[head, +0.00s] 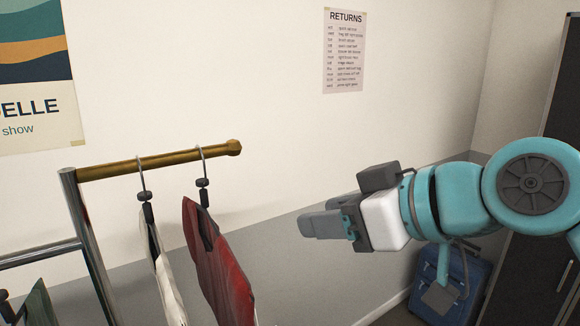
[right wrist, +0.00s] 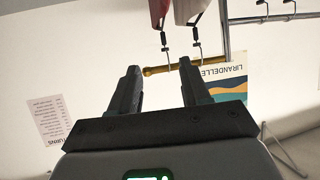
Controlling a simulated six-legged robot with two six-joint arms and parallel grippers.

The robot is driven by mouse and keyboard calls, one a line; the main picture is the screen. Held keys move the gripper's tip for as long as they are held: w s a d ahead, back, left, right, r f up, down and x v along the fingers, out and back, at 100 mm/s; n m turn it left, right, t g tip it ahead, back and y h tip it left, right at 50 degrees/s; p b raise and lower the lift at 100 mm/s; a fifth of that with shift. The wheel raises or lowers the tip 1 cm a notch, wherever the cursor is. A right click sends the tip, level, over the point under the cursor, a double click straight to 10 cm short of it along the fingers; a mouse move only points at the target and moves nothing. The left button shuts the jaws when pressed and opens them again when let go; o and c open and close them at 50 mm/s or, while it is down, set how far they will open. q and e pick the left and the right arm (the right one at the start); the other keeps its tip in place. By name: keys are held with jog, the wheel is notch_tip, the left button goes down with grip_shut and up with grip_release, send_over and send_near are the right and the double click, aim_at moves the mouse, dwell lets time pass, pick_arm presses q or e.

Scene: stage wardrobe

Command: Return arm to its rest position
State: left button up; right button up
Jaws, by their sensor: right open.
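My right arm (head: 450,200) comes in from the right in the head view, teal with a white and grey wrist. My right gripper (head: 312,225) points left, to the right of the hanging garments and apart from them. In the right wrist view its two dark fingers (right wrist: 158,92) stand apart with nothing between them. That view appears upside down, with the rail and garments beyond the fingertips. My left gripper is not in view.
A wooden rail (head: 160,160) on a chrome stand (head: 88,245) carries a red garment (head: 222,265) and a pale garment (head: 167,280) on hangers. A blue suitcase (head: 452,285) stands by a dark cabinet (head: 535,250). A returns notice (head: 343,50) and a poster (head: 38,100) are on the wall.

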jog(key=w+f+m+g+h, duration=0.1)
jog(key=w+f, duration=0.2)
jog(key=f, duration=0.4)
jog(key=w+f+m+h, duration=0.1)
jog(key=w+f, duration=0.3)
jog(key=f, duration=0.4)
notch_tip(320, 180, down, 22)
jog(key=d+m+g+h, duration=0.2)
jog(key=m, duration=0.2)
jog(key=s+d+f+m+g, duration=0.1)
jog(key=s+f, duration=0.2)
jog(key=f, duration=0.3)
jog(key=s+d+f+m+g+h, duration=0.1)
jog(key=s+d+f, duration=0.15)
jog(key=f, duration=0.35)
jog(key=s+f+m+g, duration=0.1)
jog(key=s+f, duration=0.3)
jog(key=f, duration=0.2)
jog(key=s+d+f+m+g, duration=0.1)
jog(key=s+f+m+g, duration=0.1)
jog(key=s+f, duration=0.7)
jog(key=s, duration=0.5)
jog(key=shift+d, duration=0.25)
